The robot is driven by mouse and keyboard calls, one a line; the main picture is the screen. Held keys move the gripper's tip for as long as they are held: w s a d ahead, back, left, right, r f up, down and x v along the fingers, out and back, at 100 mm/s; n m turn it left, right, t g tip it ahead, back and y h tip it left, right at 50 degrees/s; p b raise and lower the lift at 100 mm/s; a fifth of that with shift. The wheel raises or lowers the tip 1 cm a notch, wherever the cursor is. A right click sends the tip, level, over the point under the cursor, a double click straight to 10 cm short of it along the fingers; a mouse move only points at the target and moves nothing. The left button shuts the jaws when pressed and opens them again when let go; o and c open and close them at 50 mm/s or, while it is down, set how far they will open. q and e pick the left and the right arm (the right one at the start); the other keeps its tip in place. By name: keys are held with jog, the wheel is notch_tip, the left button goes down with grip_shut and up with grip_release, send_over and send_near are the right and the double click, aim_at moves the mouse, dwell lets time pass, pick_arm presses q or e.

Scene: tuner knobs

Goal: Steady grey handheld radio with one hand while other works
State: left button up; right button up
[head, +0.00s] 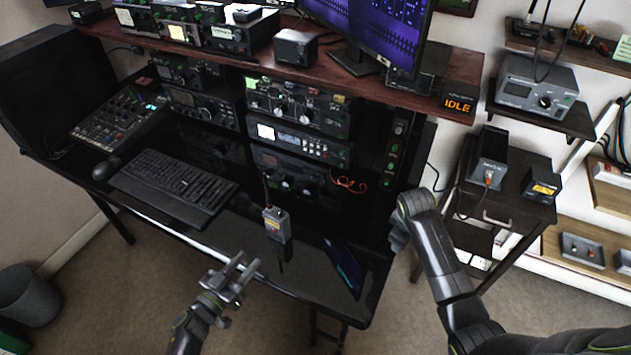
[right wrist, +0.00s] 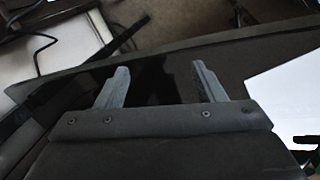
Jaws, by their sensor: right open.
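The grey handheld radio (head: 277,224) stands upright on the black desk (head: 215,232), near its front edge, with its thin antenna pointing up. My left gripper (head: 243,267) is in front of the desk edge, below and left of the radio. Its two fingers are spread and nothing is between them. My right arm is at the right of the desk in the head view, and its gripper is hidden there. In the right wrist view my right gripper (right wrist: 162,88) has its fingers wide apart and empty, with a dark surface beyond. The radio is not visible in that view.
A keyboard (head: 175,184) and a mouse (head: 105,168) lie left of the radio. A dark tablet-like panel (head: 344,266) lies to its right. Racked radio units (head: 300,107) stand behind. A small side table (head: 508,200) is beyond my right arm.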

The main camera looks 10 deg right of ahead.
jog(key=w+a+r+y, duration=0.3)
jog(key=w+a+r, duration=0.2)
jog(key=a+r, duration=0.6)
jog(key=n+y, duration=0.2)
send_near(284, 215)
jog(key=x, duration=1)
jog(key=shift+c, duration=0.3)
jog(key=c, duration=1.2)
pick_arm(q)
grip_shut()
